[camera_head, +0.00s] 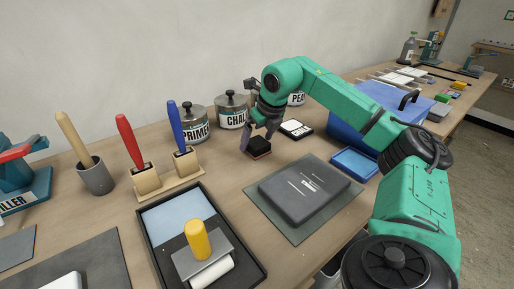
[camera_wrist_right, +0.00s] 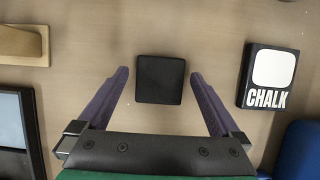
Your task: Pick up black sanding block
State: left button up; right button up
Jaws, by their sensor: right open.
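The black sanding block (camera_head: 258,148) is a small dark block with a brownish lower edge, resting on the wooden bench in the head view. In the right wrist view its square black top (camera_wrist_right: 160,80) lies between the fingertips, with a gap on each side. My right gripper (camera_head: 262,135) points down over the block, its jaws open and empty; it also shows in the right wrist view (camera_wrist_right: 159,75). The gripper partly covers the block in the head view. My left gripper is out of view.
A small CHALK box (camera_head: 296,128) lies right of the block. A wooden brush holder (camera_head: 170,184) is left, a dark grey slab (camera_head: 304,190) in front, and a blue bin (camera_head: 350,130) right.

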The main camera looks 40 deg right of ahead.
aim_at(256, 141)
jog(key=shift+x, duration=0.9)
jog(key=shift+r, duration=0.1)
jog(key=c, duration=1.3)
notch_tip(256, 141, up, 20)
jog(key=p, duration=0.5)
